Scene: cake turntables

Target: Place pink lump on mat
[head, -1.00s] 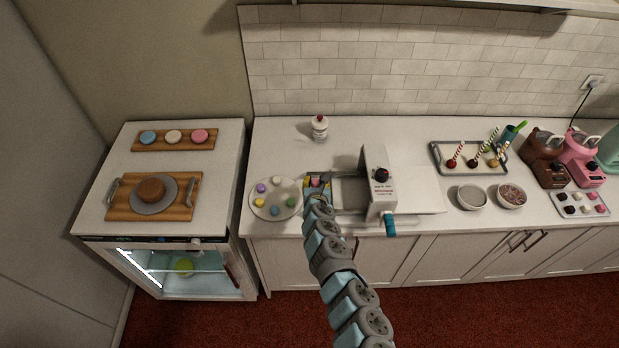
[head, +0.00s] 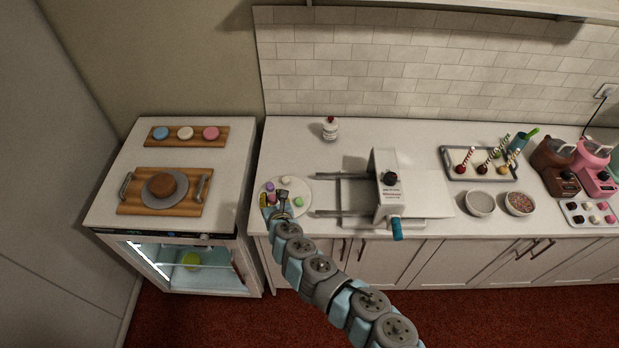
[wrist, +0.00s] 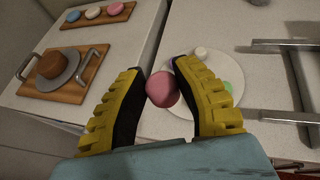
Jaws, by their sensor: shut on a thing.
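The pink lump (wrist: 162,90) is a round ball pinched between the two yellow-and-black fingers of my gripper (wrist: 161,72). In the head view my gripper (head: 269,201) is over the left part of a round white disc (head: 305,191), which may be the mat; I cannot be sure. In the wrist view the disc (wrist: 228,64) lies behind and right of the lump. I cannot tell how high above the disc the lump is. A white lump (wrist: 201,53) and a green lump (head: 299,202) rest on the disc, with a purple one (head: 270,186) by the gripper.
A machine (head: 392,185) with metal rails (head: 340,175) stands just right of the disc. On the left cabinet are a wooden board with a brown cake (head: 163,187) and another with three coloured rounds (head: 186,133). A small jar (head: 330,129) stands behind on the counter.

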